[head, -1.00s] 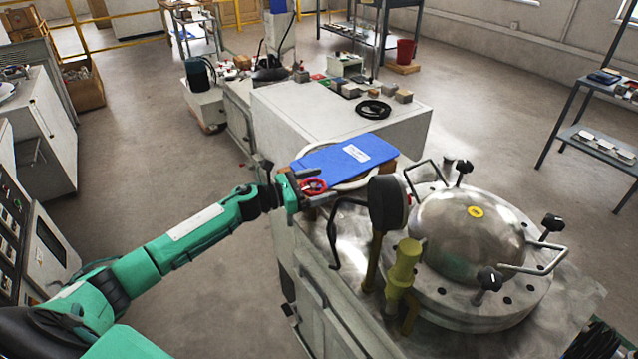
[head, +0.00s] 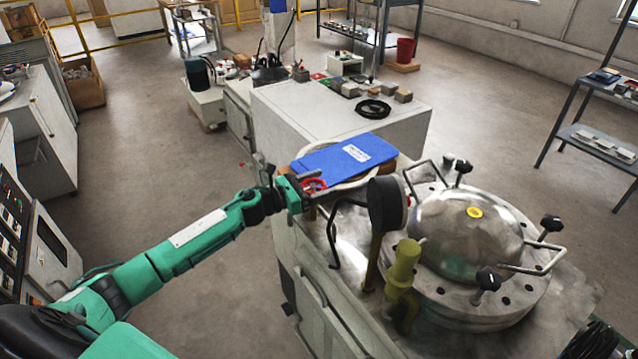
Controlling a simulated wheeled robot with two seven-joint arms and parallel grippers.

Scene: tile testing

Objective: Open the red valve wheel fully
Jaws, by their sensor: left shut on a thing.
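My right gripper does not show in the head view.
A domed steel vessel (head: 468,235) with black knobs stands to the right. A round gauge (head: 388,203) and a yellow-green valve body (head: 403,265) stand between. Open floor lies at left.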

